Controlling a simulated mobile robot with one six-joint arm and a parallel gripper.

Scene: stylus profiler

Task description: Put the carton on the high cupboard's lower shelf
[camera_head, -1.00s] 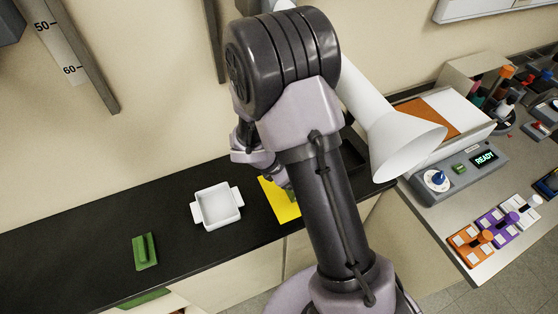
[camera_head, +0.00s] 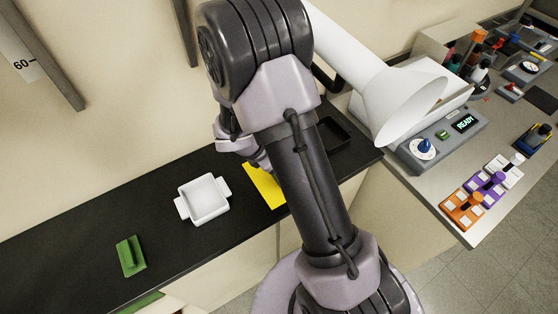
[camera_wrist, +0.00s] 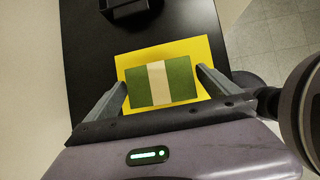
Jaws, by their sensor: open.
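The carton (camera_wrist: 180,81), green with a cream band across its middle, lies on a yellow mat (camera_wrist: 143,62) on the black counter in the wrist view. My gripper (camera_wrist: 163,80) is open, with one finger at each side of the carton and a small gap showing at the right. I cannot tell whether the left finger touches it. In the head view my arm hides the carton and gripper, and only part of the yellow mat (camera_head: 262,187) shows. I cannot make out the high cupboard or its lower shelf in either view.
A white two-handled dish (camera_head: 203,199) and a green block-like item (camera_head: 131,256) stand on the black counter (camera_head: 60,252) to the left. A black tray (camera_head: 335,134) sits behind my arm. A white cone-shaped shade (camera_head: 400,105) hangs close to the right of my arm.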

